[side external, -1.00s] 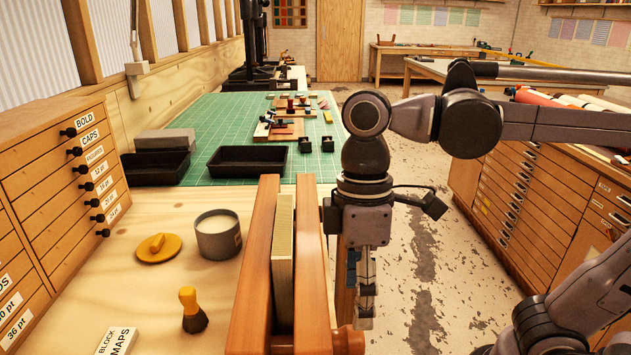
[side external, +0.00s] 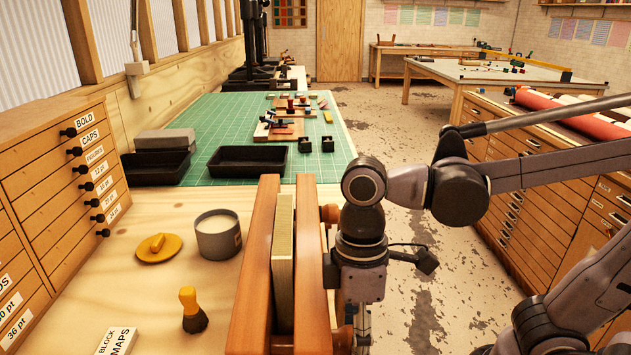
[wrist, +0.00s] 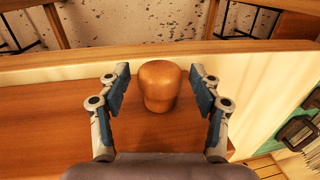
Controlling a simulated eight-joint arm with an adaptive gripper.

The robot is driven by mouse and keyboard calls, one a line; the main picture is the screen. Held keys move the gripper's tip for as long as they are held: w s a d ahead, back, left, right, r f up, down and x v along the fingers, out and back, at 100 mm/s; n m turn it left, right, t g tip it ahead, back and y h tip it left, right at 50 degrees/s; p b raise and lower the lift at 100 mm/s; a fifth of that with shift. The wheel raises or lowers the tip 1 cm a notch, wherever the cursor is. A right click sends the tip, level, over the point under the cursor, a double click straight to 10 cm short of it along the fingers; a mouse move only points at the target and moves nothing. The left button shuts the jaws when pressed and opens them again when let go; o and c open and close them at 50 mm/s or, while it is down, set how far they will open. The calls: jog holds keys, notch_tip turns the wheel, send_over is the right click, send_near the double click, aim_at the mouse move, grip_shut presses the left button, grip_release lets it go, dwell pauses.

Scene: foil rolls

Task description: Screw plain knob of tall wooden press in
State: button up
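The tall wooden press (side external: 312,270) stands on the bench, two upright reddish boards with a pale block (side external: 283,265) between them. A plain, smooth, rounded wooden knob (wrist: 160,85) sticks out from the press's board in the wrist view. My gripper (wrist: 160,78) is open, with one blue-padded finger on each side of this knob and a visible gap on both sides. In the side view, my gripper is at the press's right face, its fingertips partly hidden. A near knob (side external: 340,341) shows at the bottom, and a far knob (side external: 328,213) is partly visible behind my wrist.
Left of the press are a round tin (side external: 218,238), a yellow lid (side external: 158,248), a brush (side external: 192,312) and a drawer cabinet (side external: 60,190). Black trays (side external: 250,160) lie on the green mat (side external: 210,120) behind. Open floor lies right of the press.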

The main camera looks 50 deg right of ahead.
jog(key=c, duration=0.9)
jog(key=shift+o, duration=0.2)
jog(key=shift+w+d+f+g+y, duration=0.1)
jog(key=shift+d+g+y, duration=0.05)
jog(key=shift+g+y, duration=1)
jog(key=o, duration=1.2)
jog(key=shift+c, duration=0.2)
